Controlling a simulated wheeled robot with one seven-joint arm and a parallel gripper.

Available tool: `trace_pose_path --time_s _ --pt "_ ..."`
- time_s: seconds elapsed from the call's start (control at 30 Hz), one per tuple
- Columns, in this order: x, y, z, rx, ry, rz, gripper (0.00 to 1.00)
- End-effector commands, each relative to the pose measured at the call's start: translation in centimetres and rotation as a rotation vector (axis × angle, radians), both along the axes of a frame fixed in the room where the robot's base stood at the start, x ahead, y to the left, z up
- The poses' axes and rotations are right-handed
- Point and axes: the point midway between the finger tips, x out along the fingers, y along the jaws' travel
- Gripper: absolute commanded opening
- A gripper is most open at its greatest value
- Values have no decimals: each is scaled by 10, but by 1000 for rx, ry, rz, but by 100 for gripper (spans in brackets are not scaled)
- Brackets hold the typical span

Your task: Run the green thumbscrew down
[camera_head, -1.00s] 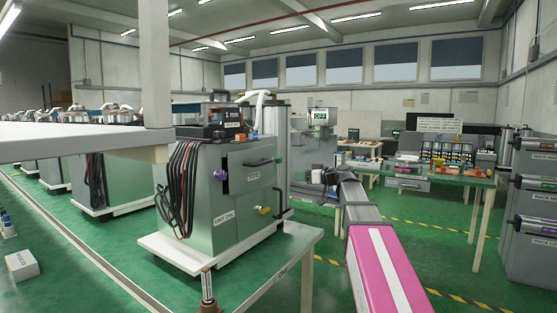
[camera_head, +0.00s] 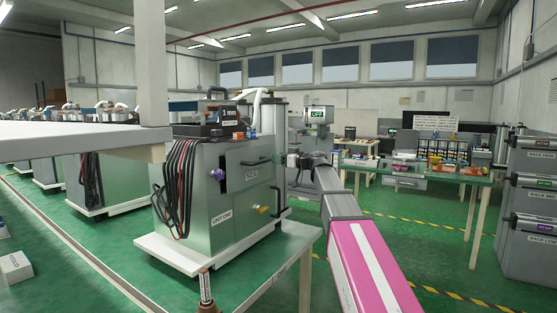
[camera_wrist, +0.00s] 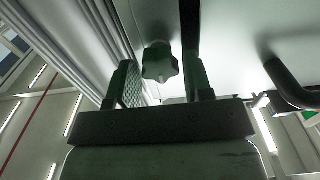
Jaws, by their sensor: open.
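In the wrist view a lobed knob (camera_wrist: 159,62) sticks out from a pale panel, between and beyond the tips of my open gripper (camera_wrist: 158,80). It looks dull grey-green in the shade, and I cannot tell whether it is the green thumbscrew. The fingers stand on either side of it with gaps and do not visibly grip it. In the head view my arm reaches to the right side of the grey cabinet marked UNIT ONE (camera_head: 240,205). The cabinet's front shows a purple knob (camera_head: 219,171) and a yellow knob (camera_head: 262,210); no green thumbscrew shows there.
A dark bar handle (camera_wrist: 290,85) juts from the panel right of my gripper. The cabinet stands on a white base on a green table (camera_head: 285,262). A machine with an OFF screen (camera_head: 320,115) stands behind. A green workbench (camera_head: 425,178) is to the right.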

Motion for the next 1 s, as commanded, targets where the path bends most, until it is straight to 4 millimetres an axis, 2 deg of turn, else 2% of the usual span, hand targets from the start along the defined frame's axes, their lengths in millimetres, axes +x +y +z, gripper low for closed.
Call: trace_pose_path --time_s 0.37,0.4,0.5,0.77,1.0 --pt "4 6 0 0 0 0 46" --pt "4 6 0 0 0 0 43" --pt "4 6 0 0 0 0 12" --pt "4 6 0 6 9 0 12" --pt "4 6 0 54 85 0 12"
